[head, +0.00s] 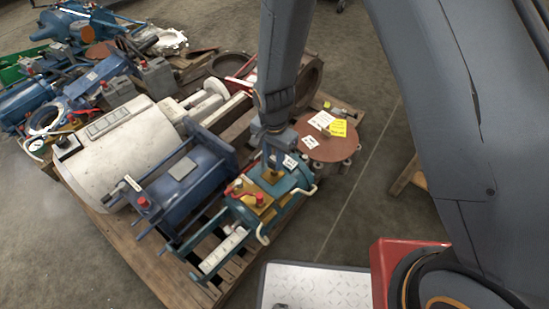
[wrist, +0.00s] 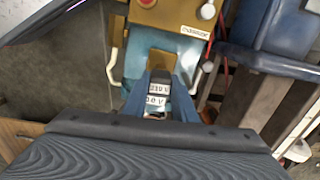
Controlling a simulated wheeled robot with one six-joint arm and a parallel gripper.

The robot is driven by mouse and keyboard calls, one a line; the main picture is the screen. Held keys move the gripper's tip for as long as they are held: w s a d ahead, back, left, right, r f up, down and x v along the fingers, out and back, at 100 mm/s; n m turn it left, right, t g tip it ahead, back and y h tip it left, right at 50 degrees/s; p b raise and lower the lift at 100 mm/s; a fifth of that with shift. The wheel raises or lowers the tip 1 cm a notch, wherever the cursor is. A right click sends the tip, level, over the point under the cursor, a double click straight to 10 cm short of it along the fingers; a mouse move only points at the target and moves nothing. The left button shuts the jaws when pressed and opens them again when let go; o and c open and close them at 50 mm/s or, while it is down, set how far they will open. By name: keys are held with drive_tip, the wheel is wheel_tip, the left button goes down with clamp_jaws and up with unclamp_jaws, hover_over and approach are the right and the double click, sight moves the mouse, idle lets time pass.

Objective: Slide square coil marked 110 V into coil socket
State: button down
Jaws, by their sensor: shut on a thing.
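My gripper (wrist: 158,98) is shut on a small dark square coil (wrist: 157,80) with white labels. The labels face the wrist camera upside down, and I cannot read them surely. In the head view my gripper (head: 273,160) is above the far end of a teal machine (head: 284,190) on the pallet. A brass block (head: 250,198) with red and pale knobs sits on this machine; it is at the top of the wrist view (wrist: 170,14). A brownish plate (wrist: 161,61) lies just beyond the coil. The coil socket cannot be made out, and contact below the coil is hidden.
A blue machine (head: 182,180) and a big white cylinder (head: 122,150) stand left of the teal one. A round brown flange (head: 325,140) with tags is close on the right. White bent handles (head: 303,191) stick out from the teal machine.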

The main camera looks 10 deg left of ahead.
sight(274, 159)
drive_tip(key=shift+f+b, duration=0.4)
drive_tip(key=shift+f, duration=0.65)
drive_tip(key=c, duration=1.4)
unclamp_jaws()
drive_tip(key=shift+r+p, duration=1)
drive_tip(key=shift+r, duration=2.9)
